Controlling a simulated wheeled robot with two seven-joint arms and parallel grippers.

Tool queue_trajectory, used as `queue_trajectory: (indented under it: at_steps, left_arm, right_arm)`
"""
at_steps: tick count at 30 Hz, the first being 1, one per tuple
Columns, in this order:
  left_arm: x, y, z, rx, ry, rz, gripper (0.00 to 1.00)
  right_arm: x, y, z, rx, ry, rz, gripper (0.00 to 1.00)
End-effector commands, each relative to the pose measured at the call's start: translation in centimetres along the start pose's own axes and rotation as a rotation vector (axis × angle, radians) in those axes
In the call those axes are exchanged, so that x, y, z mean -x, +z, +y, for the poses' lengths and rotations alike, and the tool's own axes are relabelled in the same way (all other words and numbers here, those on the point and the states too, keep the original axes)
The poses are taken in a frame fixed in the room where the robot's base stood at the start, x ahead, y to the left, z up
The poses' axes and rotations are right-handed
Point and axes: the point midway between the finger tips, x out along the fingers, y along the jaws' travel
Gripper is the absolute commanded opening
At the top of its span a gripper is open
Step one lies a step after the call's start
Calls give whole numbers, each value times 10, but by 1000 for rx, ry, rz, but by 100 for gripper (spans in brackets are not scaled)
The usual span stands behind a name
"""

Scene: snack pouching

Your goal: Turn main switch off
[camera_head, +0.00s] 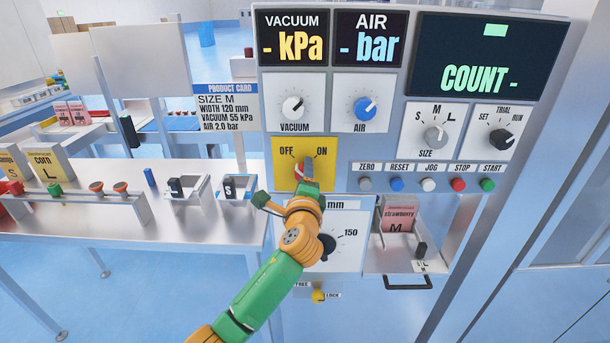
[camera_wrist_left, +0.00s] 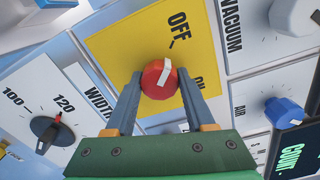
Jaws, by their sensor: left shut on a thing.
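The main switch (camera_head: 299,171) is a red knob with a white pointer on a yellow plate (camera_head: 283,180) marked OFF and ON. The left wrist view shows the knob (camera_wrist_left: 153,84) close up, with its pointer turned toward the OFF mark on the yellow plate (camera_wrist_left: 130,45). My left gripper (camera_head: 306,175) reaches up to the plate from below. In the wrist view the fingers of the left gripper (camera_wrist_left: 161,76) stand one on each side of the knob, shut on it. In the head view the gripper partly hides the knob. My right gripper is not in view.
The vacuum knob (camera_head: 292,108) and air knob (camera_head: 365,109) sit above the switch, and the width dial (camera_head: 325,247) below. Several push buttons (camera_head: 397,184) line the panel at right. The vacuum (camera_head: 292,38), air (camera_head: 370,38) and count (camera_head: 478,58) displays show dashes.

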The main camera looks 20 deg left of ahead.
Motion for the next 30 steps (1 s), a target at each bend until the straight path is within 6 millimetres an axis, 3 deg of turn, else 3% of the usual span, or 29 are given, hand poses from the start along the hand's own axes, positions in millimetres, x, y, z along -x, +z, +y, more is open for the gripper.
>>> queue_trajectory:
  at_steps: [2, 3, 6, 17, 30]
  left_arm:
    - [0, -1, 3, 1, 7, 1, 0]
    - [0, -1, 3, 1, 7, 1, 60]
    - [0, -1, 3, 0, 6, 1, 84]
    - [5, -1, 2, 0, 1, 1, 84]
    - [70, 0, 2, 1, 2, 1, 84]
  right_arm:
    - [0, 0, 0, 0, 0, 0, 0]
    - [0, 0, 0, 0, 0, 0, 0]
    - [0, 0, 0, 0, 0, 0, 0]
    - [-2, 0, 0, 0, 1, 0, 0]
    - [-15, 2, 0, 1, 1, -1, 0]
